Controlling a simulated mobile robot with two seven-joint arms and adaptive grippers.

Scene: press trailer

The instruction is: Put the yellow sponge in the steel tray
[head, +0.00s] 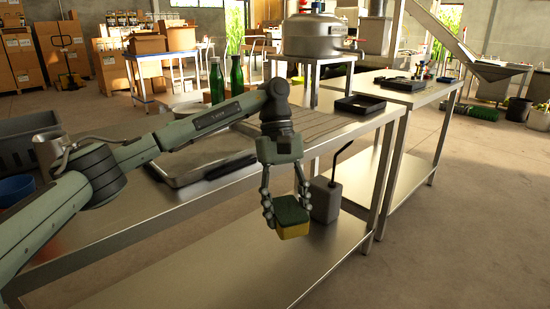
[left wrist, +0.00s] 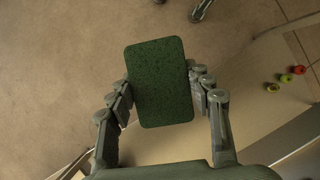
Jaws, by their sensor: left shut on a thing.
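My left gripper (head: 287,211) is shut on the yellow sponge (head: 295,231), which has a dark green scouring face on top. In the left wrist view the green face of the sponge (left wrist: 160,85) fills the space between the fingers, and its yellow side is hidden. The sponge hangs in the air clear of the table's front edge, to the right of the tray. The steel tray (head: 182,181) appears to be the shallow metal one on the tabletop, partly hidden behind my left arm. My right gripper is not in view.
Two green bottles (head: 216,82) and a large steel pot (head: 313,36) stand farther back. A black tray (head: 360,104) lies at the table's far end. Open floor is at the right.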

